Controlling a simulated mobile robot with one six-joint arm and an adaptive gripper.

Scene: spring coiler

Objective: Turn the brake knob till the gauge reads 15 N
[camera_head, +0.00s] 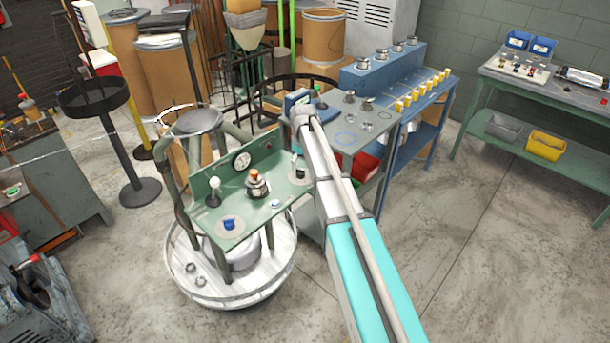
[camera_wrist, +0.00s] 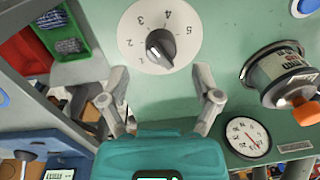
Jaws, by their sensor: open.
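The brake knob (camera_wrist: 160,46) is a dark pointer knob on a round white dial numbered 1 to 5, on a green panel in the wrist view. In the head view it shows small at the panel's right end (camera_head: 299,174). My gripper (camera_wrist: 160,76) is open and empty, its two grey fingers spread wide either side of the dial's lower edge. The knob is beyond the fingertips, not visibly touched. The gauge (camera_wrist: 248,137) is a white round dial with a red needle, also in the head view (camera_head: 241,160); its scale is too small to read. My arm mostly hides the gripper in the head view.
A spool with an orange top (camera_wrist: 282,73) stands right of the knob. The panel also bears a white-ball lever (camera_head: 214,188) and a blue knob (camera_head: 230,224). A grey-green bench (camera_head: 360,138) with small metal parts stands behind my arm.

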